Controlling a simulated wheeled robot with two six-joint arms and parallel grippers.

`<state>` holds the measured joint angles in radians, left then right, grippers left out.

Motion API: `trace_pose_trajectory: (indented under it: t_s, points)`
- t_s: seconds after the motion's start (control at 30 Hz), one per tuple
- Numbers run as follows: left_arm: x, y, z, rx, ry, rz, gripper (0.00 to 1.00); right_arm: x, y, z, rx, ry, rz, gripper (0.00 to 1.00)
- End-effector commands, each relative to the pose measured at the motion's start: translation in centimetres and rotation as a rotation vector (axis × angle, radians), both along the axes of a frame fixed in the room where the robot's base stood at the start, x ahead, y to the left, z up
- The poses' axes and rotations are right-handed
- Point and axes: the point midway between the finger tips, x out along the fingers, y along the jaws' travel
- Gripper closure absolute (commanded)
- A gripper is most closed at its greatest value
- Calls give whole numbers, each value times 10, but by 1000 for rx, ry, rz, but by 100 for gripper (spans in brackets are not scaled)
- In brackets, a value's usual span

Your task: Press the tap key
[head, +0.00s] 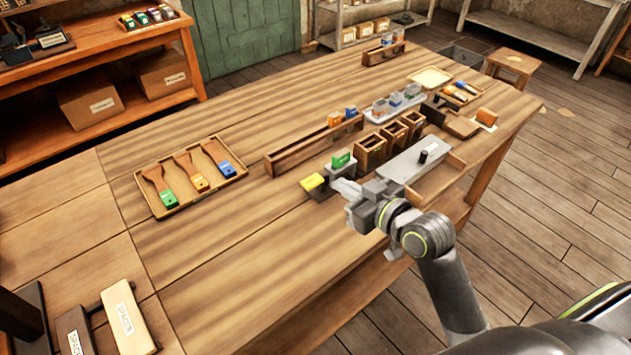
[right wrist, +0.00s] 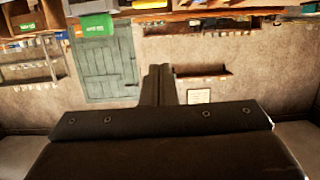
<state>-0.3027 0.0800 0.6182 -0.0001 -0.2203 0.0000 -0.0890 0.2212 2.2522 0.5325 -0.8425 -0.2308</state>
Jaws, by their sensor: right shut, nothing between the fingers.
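A green labelled key (head: 341,158) sits on a grey block near the table's right front edge; its label is too small to read. A yellow key (head: 313,182) on a dark base is just left of it. I cannot tell from the labels which one is the tap key. My right gripper (head: 340,187) is shut and empty, just in front of the green key and right of the yellow one. Any gap or contact is unclear. In the right wrist view, the shut fingers (right wrist: 158,84) point forward, and a green labelled piece (right wrist: 94,27) shows at upper left. My left gripper is not in view.
Right of the keys stand open wooden boxes (head: 371,152) and a grey plate (head: 412,162) with a black knob. A long wooden rack (head: 290,155) lies behind. A tray (head: 155,207) of brushes lies left. The table's middle front is clear.

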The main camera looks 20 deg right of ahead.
Motion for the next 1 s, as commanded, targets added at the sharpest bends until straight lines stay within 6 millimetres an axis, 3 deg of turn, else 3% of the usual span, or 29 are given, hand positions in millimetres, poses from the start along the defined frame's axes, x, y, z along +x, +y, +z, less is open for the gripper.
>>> trace_pose_trajectory:
  t_s: [0.23,0.73,1.0]
  points:
    - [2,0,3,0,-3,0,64,16,6,-3,4,1,-1,100]
    - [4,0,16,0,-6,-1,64,92,34,-23,2,3,0,100]
    - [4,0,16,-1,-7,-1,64,91,33,-60,1,5,-1,100]
